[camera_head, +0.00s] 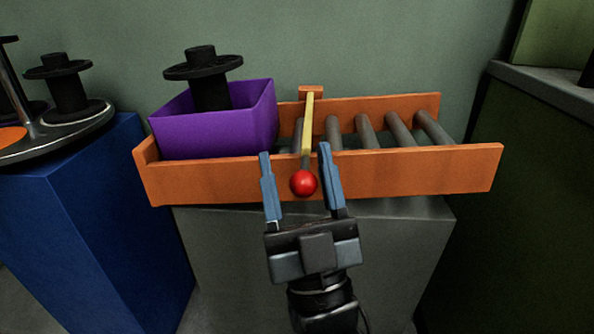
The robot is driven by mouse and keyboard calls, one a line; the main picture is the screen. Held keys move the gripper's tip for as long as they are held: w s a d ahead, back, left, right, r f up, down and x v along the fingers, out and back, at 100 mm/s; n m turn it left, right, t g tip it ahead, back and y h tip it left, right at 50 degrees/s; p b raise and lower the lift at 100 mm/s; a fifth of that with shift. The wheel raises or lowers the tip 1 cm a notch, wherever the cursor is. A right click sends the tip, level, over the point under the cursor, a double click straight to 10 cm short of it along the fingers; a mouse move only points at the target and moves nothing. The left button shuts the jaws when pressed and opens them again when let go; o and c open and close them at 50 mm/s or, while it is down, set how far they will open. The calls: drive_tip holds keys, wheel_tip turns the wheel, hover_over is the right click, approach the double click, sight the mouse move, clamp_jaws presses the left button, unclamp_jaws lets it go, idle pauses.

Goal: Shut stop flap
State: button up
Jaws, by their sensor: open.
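The stop flap (308,122) is a thin yellow bar lying across the orange roller conveyor, seen nearly edge-on. A red ball knob (303,183) sits at its near end, in front of the conveyor's near rail. My gripper (295,150) is open, with one blue finger on each side of the knob and the bar. I cannot tell whether either finger touches the knob. The far end of the flap meets a small orange block (311,92) at the back rail.
The orange conveyor (420,168) stands on a grey pedestal (400,235). A purple bin (215,132) holding a black spool (207,80) sits on it, left of the flap. The rollers (368,130) right of the flap are bare. A blue cabinet (95,220) with a turntable stands left, a dark green counter (530,200) right.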

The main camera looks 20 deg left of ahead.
drive_tip(key=v, duration=0.8)
drive_tip(key=shift+p, duration=0.35)
drive_tip(key=s+d+f+m+g+h, duration=0.1)
drive_tip(key=s+d+f+m+h, duration=0.2)
drive_tip(key=s+d+f+h, duration=0.4)
drive_tip(key=s+d+f+m+h, duration=0.3)
drive_tip(key=d+f+m+h, duration=0.15)
drive_tip(key=d, duration=0.45)
drive_tip(key=s+d+f+m+g+h, duration=0.15)
drive_tip(key=s+d+g+h, duration=0.4)
drive_tip(key=s+d, duration=1)
wheel_tip(320, 180, up, 30)
drive_tip(key=s+a+g+p, duration=0.1)
drive_tip(key=p, duration=2.9)
drive_tip(key=shift+s+a, duration=0.35)
drive_tip(key=shift+s, duration=0.05)
